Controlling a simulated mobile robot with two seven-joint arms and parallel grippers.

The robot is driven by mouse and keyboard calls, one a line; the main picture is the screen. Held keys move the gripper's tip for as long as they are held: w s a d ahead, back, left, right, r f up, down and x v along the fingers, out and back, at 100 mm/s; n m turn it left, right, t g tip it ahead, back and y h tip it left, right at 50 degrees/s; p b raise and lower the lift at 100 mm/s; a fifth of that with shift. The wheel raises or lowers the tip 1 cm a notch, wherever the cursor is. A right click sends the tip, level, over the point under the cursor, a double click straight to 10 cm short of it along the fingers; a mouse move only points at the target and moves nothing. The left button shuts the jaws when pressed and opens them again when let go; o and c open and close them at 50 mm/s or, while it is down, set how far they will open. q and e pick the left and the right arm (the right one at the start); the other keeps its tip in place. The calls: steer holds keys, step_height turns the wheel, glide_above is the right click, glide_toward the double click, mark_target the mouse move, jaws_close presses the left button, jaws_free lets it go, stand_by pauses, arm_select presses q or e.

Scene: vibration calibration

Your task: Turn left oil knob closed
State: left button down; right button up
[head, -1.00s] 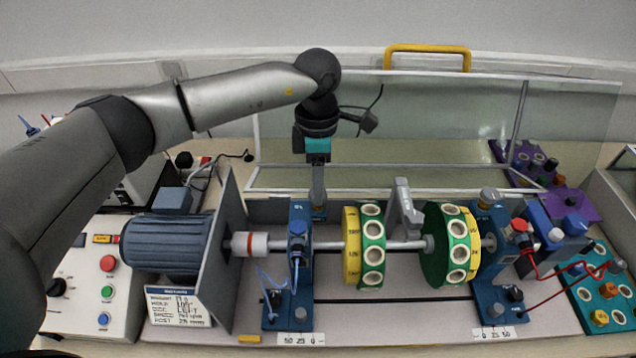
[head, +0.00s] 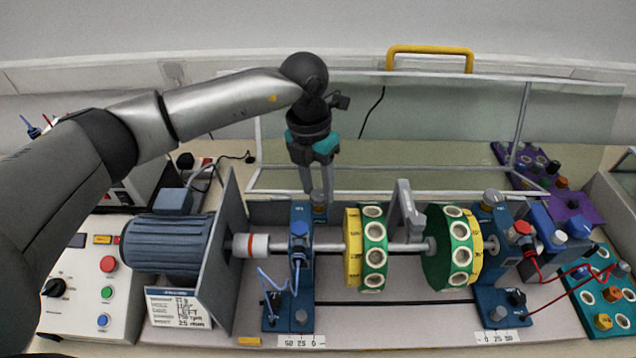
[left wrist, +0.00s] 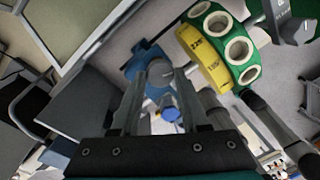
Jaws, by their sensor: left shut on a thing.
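The left oil knob (head: 319,198) is a small greyish cylinder on top of the left blue bearing block (head: 301,262), at its back end. My left gripper (head: 318,190) points down from above with its fingers around the knob, shut on it. In the left wrist view the knob (left wrist: 160,73) shows between the two fingertips (left wrist: 161,74). The fingers partly hide it in the head view. A similar right oil knob (head: 492,197) tops the right bearing block (head: 497,260). My right gripper is not in view.
A blue knob (head: 299,229) sits in front of the held one. The shaft (head: 328,246) carries two green and yellow discs (head: 374,255). A grey plate (head: 231,250) and the motor (head: 168,243) stand to the left. A clear guard (head: 430,130) stands behind.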

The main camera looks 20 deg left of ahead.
arm_select(q)
steer(key=shift+n+t, duration=0.3)
steer(key=shift+n, duration=1.9)
steer(key=shift+c, duration=2.1)
jaws_free()
steer(key=shift+s, duration=0.1)
steer(key=shift+r, duration=0.1)
step_height(320, 180, up, 15)
steer(key=a, duration=0.1)
steer(key=shift+a+b, duration=0.3)
steer(key=shift+a, duration=0.05)
